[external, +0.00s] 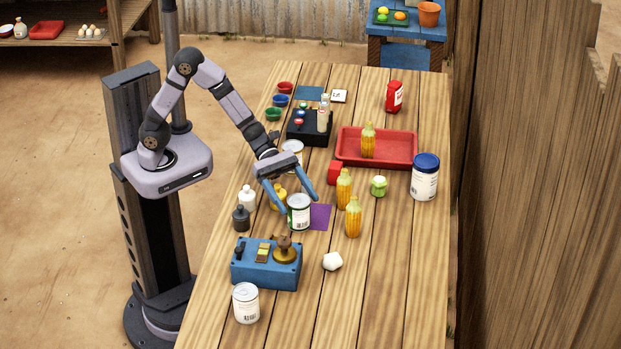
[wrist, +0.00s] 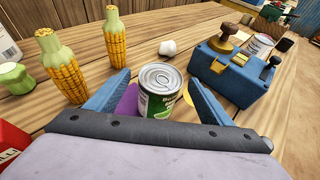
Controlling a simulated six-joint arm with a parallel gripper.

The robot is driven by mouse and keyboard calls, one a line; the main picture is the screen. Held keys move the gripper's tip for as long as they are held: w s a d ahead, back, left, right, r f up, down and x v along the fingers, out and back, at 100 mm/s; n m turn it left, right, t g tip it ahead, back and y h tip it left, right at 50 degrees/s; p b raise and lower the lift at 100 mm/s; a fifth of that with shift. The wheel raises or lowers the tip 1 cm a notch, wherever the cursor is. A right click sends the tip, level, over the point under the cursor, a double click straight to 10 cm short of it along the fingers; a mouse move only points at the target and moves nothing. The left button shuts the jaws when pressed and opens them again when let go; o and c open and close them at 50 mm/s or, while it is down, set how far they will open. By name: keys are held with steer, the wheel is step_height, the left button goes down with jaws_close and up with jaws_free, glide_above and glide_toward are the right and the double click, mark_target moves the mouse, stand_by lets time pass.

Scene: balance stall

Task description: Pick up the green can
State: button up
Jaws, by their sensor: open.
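The green can (external: 299,212) stands upright on the table by the purple square (external: 320,216). It has a green label with white on it and a silver lid. In the wrist view the green can (wrist: 160,91) stands between the two blue fingers. My gripper (external: 296,206) is open, with its fingers pointing down on either side of the can. In the wrist view my gripper (wrist: 158,85) shows a gap between each finger and the can. Whether a finger touches the can on its far side is hidden.
Corn cobs (external: 353,217) stand to the right of the can. Dark and white bottles (external: 241,218) stand left. A red tray (external: 376,148) lies behind. The table's front right is clear.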

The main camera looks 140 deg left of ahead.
steer(key=shift+r, duration=0.1)
steer(key=c, duration=1.5)
steer(key=shift+o, duration=0.2)
step_height(320, 180, up, 10)
steer(key=shift+p, duration=0.75)
